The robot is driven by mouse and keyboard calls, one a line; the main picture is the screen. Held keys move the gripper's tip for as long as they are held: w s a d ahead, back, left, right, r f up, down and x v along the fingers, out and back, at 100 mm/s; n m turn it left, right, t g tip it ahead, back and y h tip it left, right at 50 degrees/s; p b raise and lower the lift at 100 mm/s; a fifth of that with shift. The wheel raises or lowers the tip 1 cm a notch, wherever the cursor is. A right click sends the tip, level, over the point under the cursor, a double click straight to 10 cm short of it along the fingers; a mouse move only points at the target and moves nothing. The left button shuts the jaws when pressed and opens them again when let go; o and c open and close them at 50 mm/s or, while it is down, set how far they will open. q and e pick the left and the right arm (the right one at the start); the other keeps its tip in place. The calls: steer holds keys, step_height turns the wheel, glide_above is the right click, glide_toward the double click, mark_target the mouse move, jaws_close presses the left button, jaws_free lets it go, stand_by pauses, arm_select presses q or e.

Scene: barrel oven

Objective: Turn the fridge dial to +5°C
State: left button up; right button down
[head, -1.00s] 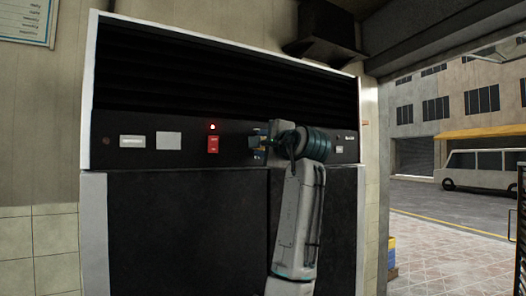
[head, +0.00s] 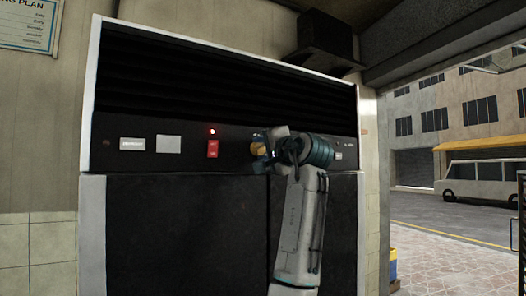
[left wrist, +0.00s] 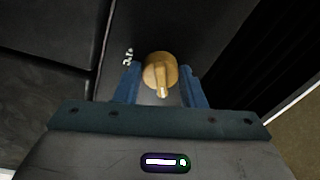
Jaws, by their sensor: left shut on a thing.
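The fridge dial (left wrist: 160,70) is a round tan knob with a raised grip bar and a pale pointer mark, which points to the bottom of the left wrist view. In the head view the dial (head: 257,149) shows as a small tan patch on the black panel, partly covered by my gripper. My left gripper (left wrist: 161,84) has its two blue fingers on either side of the dial and is shut on it. It also shows in the head view (head: 264,150). Small white lettering beside the dial is too blurred to read. My right gripper is not in view.
The fridge panel carries a red switch (head: 213,148) with a lit red light above it, and white labels (head: 132,143) to the left. Dark slats (head: 220,80) lie above and dark doors (head: 185,230) below. An open street lies to the right.

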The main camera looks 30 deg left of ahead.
arm_select(q)
steer(key=o, duration=1)
steer(key=shift+s+d+f+b, duration=0.1)
steer(key=shift+d+f+b, duration=0.05)
steer(key=shift+d+b, duration=0.15)
steer(key=b+v, duration=0.5)
steer(key=v, duration=0.5)
